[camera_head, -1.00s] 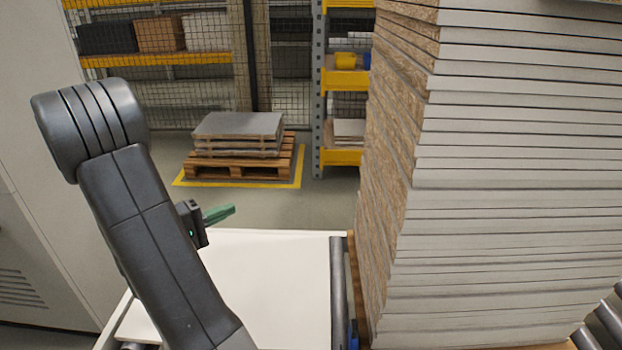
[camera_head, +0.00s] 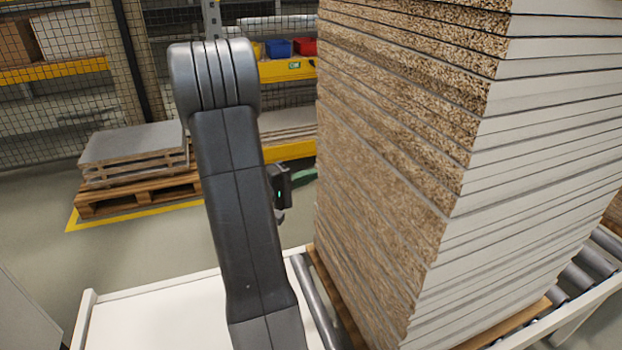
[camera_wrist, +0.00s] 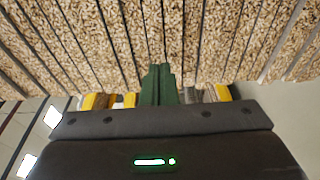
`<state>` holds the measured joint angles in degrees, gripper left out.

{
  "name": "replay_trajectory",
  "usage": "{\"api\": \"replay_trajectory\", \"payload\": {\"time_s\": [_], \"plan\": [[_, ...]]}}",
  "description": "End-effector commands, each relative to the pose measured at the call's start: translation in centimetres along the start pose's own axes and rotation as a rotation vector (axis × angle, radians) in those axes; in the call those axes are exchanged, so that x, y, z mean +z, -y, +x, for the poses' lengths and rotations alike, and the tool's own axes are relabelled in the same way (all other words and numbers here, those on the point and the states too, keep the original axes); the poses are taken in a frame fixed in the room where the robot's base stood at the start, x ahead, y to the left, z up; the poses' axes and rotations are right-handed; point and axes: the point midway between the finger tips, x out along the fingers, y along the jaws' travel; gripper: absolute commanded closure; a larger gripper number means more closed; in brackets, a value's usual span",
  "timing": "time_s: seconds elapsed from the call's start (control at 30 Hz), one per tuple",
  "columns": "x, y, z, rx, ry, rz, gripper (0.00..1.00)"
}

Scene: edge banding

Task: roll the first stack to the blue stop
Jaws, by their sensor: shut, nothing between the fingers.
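A tall stack of white-faced panels with bare chipboard edges (camera_head: 395,170) fills the right of the head view. It stands on a thin wooden base board (camera_head: 340,300) on a roller conveyor. My gripper (camera_head: 305,174) is at the left side of the stack, its green fingers pointing toward the chipboard side. In the wrist view the fingers (camera_wrist: 160,82) are shut together and empty, with the chipboard edges (camera_wrist: 215,40) just beyond them. I cannot tell whether the tips touch the stack. I cannot see a blue stop on the conveyor now.
Rollers (camera_head: 318,300) run beside a white table surface (camera_head: 165,315) at the lower left. More rollers (camera_head: 590,262) lie right of the stack. Behind are a pallet of grey sheets (camera_head: 135,150) on a yellow-marked floor and shelves with small blue and red bins (camera_head: 278,48).

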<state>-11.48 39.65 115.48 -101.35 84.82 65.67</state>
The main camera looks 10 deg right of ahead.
Motion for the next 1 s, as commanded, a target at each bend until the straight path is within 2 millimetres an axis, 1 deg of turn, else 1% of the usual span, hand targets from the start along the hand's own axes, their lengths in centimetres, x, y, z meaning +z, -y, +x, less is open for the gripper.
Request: {"api": "replay_trajectory", "payload": {"time_s": [0.13,0.57,0.83,1.0], "plan": [[0.7,0.1,0.7,-0.001,0.000,-0.001,1.00],[0.9,0.1,0.8,-0.001,0.000,0.000,1.00],[2.1,0.4,2.0,0.000,0.003,0.003,1.00],[2.5,0.1,2.4,-0.001,0.007,0.000,1.00]]}}
